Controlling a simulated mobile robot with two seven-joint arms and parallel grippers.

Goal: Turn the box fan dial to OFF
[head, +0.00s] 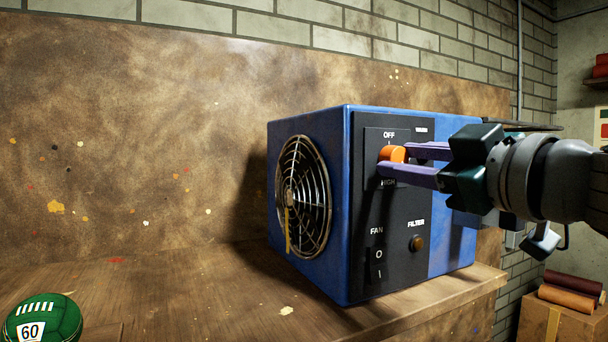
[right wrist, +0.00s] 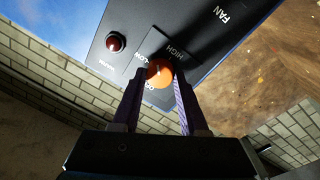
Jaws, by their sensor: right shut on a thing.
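The blue box fan (head: 320,215) stands on the wooden bench, its round grille (head: 303,197) facing left and its black control panel (head: 395,240) facing front right. The orange dial (head: 391,154) sits on the panel, with OFF printed above it and HIGH below. My right gripper (head: 394,159) comes in from the right and is shut on the dial, one purple finger on each side. The right wrist view shows the dial (right wrist: 159,73) between the two fingertips. The fingers hide part of the dial and labels; I cannot tell which setting it points to. My left gripper is not in view.
Below the dial are a FAN rocker switch (head: 376,265) and a brown FILTER knob (head: 416,243). A green ball (head: 60,315) marked 60 lies at the bench's front left. The bench (head: 190,285) between ball and fan is clear. A cardboard box (head: 560,318) with rolls stands at right.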

